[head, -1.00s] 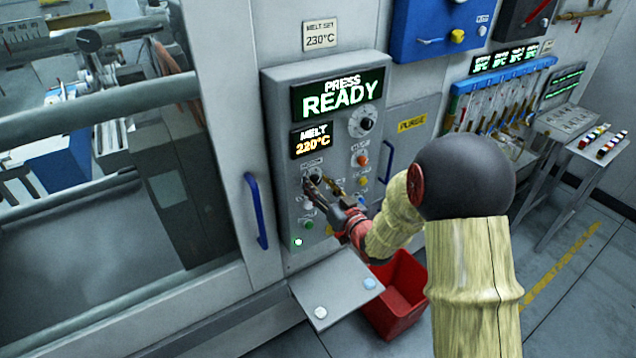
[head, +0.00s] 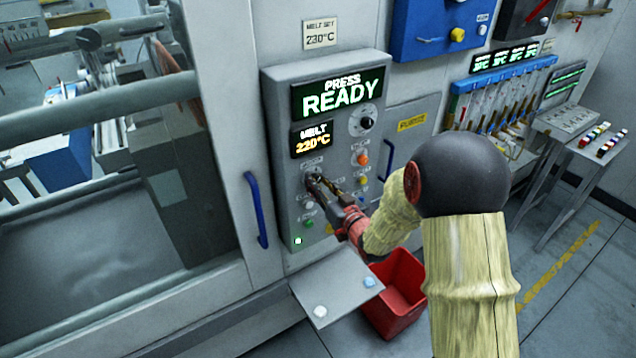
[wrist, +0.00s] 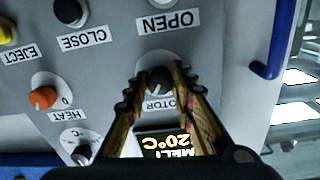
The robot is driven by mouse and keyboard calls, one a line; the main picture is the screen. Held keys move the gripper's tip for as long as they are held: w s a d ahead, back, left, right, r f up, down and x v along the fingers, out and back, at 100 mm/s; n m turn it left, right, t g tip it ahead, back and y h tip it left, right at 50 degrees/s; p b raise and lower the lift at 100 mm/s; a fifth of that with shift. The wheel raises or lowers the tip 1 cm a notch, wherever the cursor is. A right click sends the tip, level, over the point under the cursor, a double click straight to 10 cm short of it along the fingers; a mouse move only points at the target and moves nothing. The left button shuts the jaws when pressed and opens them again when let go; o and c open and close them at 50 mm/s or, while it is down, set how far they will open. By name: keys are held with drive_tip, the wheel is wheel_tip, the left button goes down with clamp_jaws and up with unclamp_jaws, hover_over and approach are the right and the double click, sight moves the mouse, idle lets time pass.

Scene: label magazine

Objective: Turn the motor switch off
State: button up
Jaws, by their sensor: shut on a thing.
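The motor switch is a black knob on a pale round plate, on the grey control panel (head: 276,150). In the wrist view the motor switch (wrist: 156,82) sits between the fingertips, with its MOTOR label partly covered by the fingers. My gripper (head: 318,182) is at the panel, shut on the motor switch; the switch is mostly hidden by the fingers in the head view. The wrist view shows my gripper (wrist: 155,80) with a finger on each side of the knob. The exact angle of the knob is hard to read.
An orange HEAT knob (wrist: 43,98), a black CLOSE knob (wrist: 70,12) and a yellow EJECT knob (wrist: 7,32) are close by. The display (head: 338,97) reads PRESS READY. A blue handle (head: 257,210) is left of the panel; a shelf (head: 335,288) and red bin (head: 398,300) are below.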

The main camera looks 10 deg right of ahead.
clamp_jaws()
drive_tip(key=shift+f+n+b, duration=0.1)
drive_tip(key=shift+n+b, duration=0.3)
drive_tip(key=shift+b, duration=0.35)
drive_tip(key=n+b, duration=1.3)
drive_tip(key=b, duration=0.8)
drive_tip(key=shift+n+b, duration=0.3)
drive_tip(key=shift+y, duration=0.3)
drive_tip(key=o, duration=0.9)
unclamp_jaws()
